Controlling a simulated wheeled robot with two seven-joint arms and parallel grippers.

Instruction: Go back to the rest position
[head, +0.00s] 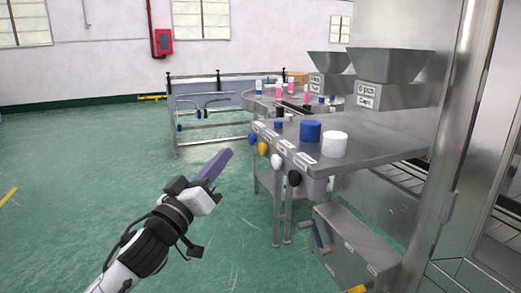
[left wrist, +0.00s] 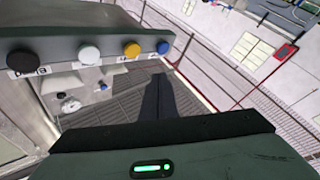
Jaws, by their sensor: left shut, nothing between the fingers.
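My left gripper (head: 217,165) is shut and empty in the head view. It is held in the air over open green floor, to the left of the steel work table (head: 378,141) and apart from it. In the left wrist view its dark fingers (left wrist: 157,82) are together with nothing between them. My right gripper shows in neither view.
On the table stand a blue cylinder (head: 310,131) and a white cylinder (head: 334,145). Coloured buttons line its front edge, including a yellow one (head: 263,149). Steel hoppers (head: 385,65) stand behind. A steel box (head: 356,250) sits below. The floor at left is clear.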

